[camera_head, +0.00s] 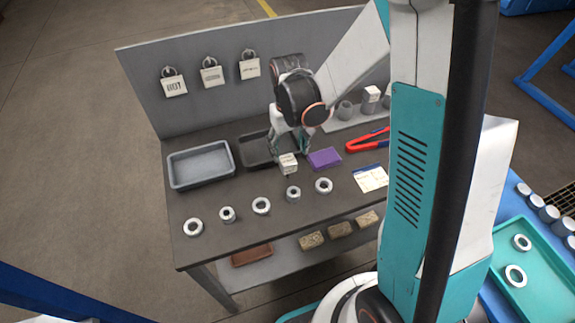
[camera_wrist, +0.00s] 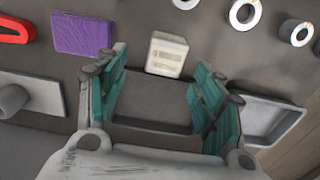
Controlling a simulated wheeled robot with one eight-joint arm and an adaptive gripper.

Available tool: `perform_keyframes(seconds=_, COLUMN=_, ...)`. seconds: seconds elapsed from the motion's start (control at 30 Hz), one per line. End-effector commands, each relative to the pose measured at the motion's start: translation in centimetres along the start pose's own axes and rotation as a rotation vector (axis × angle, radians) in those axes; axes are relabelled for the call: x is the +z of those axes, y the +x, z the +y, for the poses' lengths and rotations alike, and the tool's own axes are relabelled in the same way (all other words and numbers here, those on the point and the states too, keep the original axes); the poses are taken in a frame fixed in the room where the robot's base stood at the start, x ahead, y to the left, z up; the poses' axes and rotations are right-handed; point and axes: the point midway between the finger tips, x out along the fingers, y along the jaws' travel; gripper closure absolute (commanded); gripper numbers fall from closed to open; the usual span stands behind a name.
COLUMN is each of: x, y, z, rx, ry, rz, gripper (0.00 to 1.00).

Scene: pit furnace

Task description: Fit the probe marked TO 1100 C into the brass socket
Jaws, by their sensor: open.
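My gripper (camera_head: 290,153) is open and points down over the bench; its two teal fingers also show in the wrist view (camera_wrist: 160,62). A small pale block with dark lettering (camera_head: 288,165) is at the fingertips. In the wrist view this block (camera_wrist: 167,54) lies just beyond and between the open fingers, not clasped. Its lettering is too small to read, so I cannot tell whether it is the probe marked TO 1100 C. Another white-topped piece (camera_head: 371,95) stands on the grey rack at the back right. I cannot make out a brass socket in either view.
A dark tray (camera_head: 252,152) is under my gripper, with a grey tray (camera_head: 201,166) to its left. A purple block (camera_head: 324,158), red tongs (camera_head: 366,141) and a card (camera_head: 371,179) lie to the right. Several metal rings line the front.

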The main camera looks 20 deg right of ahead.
Motion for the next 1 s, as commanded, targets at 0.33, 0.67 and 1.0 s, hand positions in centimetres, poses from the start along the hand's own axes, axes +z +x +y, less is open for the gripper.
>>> perform_keyframes(seconds=0.33, x=0.7, y=4.1, z=-0.6, rx=0.000, ry=0.000, rz=0.000, gripper=0.38)
perform_keyframes(seconds=0.67, x=0.8, y=5.1, z=-0.6, rx=0.000, ry=0.000, rz=0.000, gripper=0.38)
perform_keyframes(seconds=1.0, x=0.8, y=5.1, z=-0.6, rx=0.000, ry=0.000, rz=0.000, gripper=0.94)
